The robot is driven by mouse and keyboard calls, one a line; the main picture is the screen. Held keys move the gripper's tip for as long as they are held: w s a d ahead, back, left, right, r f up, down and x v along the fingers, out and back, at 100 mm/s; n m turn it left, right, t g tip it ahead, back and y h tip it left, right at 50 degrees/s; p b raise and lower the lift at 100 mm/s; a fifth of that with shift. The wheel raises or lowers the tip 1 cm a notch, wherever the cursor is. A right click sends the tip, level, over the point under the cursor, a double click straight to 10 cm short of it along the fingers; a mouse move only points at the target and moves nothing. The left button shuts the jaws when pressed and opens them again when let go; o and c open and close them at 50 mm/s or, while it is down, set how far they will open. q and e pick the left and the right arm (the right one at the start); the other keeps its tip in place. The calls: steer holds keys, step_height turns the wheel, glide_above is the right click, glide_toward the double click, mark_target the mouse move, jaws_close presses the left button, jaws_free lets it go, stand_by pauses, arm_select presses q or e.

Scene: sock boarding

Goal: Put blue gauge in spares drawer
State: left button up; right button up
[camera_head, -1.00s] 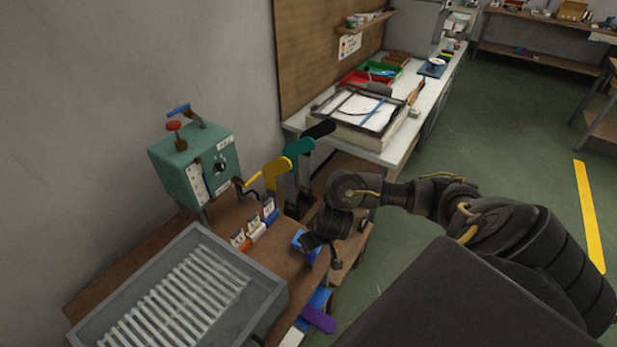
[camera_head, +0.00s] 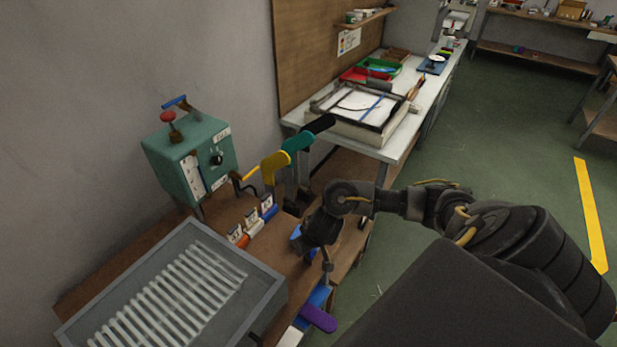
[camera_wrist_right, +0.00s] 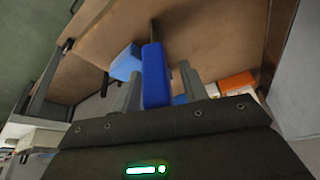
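My right gripper (camera_head: 327,262) reaches down over the brown bench. In the right wrist view its fingers (camera_wrist_right: 160,82) stand apart on either side of a dark blue block (camera_wrist_right: 156,75). A gap shows at the block's right side, and grip contact cannot be told. A lighter blue piece (camera_wrist_right: 124,62) lies just left of it; a blue piece (camera_head: 296,236) shows partly behind the gripper in the head view. A tagged blue piece (camera_head: 270,211) stands in a row with white (camera_head: 254,226) and orange (camera_head: 242,240) ones. I cannot identify a spares drawer. My left gripper is out of view.
A grey tray with pale slats (camera_head: 262,277) fills the bench front. A teal machine (camera_head: 190,165) stands behind it. Yellow (camera_head: 274,166) and teal (camera_head: 299,141) upright pieces stand near my arm. A purple piece (camera_head: 318,319) sticks out at the bench edge.

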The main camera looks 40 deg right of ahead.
jaws_close()
